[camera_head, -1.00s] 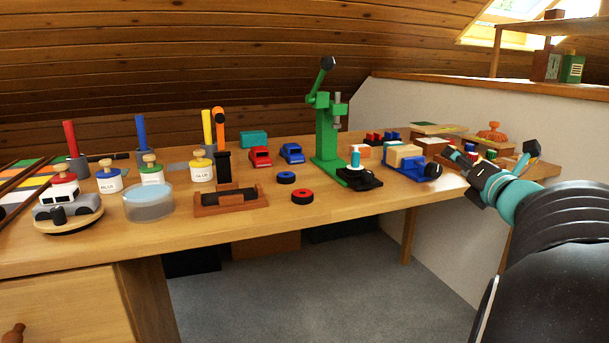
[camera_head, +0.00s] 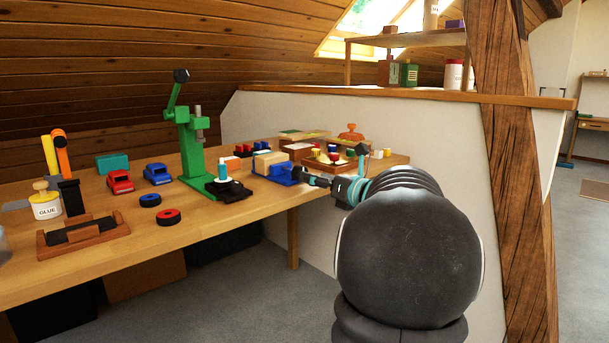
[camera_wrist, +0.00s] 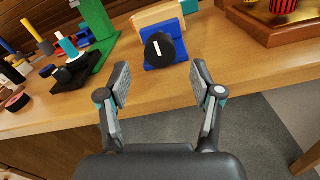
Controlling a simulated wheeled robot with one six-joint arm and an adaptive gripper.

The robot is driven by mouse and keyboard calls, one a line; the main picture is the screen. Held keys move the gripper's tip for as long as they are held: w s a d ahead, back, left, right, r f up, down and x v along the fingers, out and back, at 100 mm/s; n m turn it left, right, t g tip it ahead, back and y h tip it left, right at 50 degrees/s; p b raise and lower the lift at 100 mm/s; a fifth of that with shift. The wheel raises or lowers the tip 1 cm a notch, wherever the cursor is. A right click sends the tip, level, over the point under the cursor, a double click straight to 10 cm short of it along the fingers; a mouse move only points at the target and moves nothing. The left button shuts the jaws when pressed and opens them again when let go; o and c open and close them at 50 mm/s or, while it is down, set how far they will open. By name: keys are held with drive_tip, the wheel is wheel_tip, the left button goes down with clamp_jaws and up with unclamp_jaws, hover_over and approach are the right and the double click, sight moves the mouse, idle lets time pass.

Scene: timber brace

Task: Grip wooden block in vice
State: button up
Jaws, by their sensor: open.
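The blue vice (camera_head: 283,174) stands near the bench's front edge, right of the green press. In the wrist view the blue vice (camera_wrist: 154,56) shows a round black knob (camera_wrist: 159,49) with a white mark, facing me. The pale wooden block (camera_head: 267,163) sits at the vice in the head view. Its pale top also shows in the wrist view (camera_wrist: 160,15), behind the knob; I cannot tell how tightly the jaws hold it. My gripper (camera_wrist: 160,85) is open and empty, its two fingers apart, short of the knob. In the head view my gripper (camera_head: 322,182) is just right of the vice.
A green press (camera_head: 190,145) stands left of the vice, with a black base and a bottle in front. A wooden tray (camera_head: 335,160) of coloured pieces lies to the right. A timber post (camera_head: 510,150) rises right of my arm. Open floor lies before the bench.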

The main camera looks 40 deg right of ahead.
sight(305, 187)
drive_tip(key=shift+w+a, duration=0.15)
drive_tip(key=shift+w, duration=2.15)
drive_tip(key=c, duration=1.1)
drive_tip(key=shift+m+p, duration=0.35)
drive_tip(key=shift+m, duration=2.05)
drive_tip(key=shift+c, duration=0.2)
drive_tip(key=o, duration=1.1)
drive_tip(key=shift+o, duration=0.2)
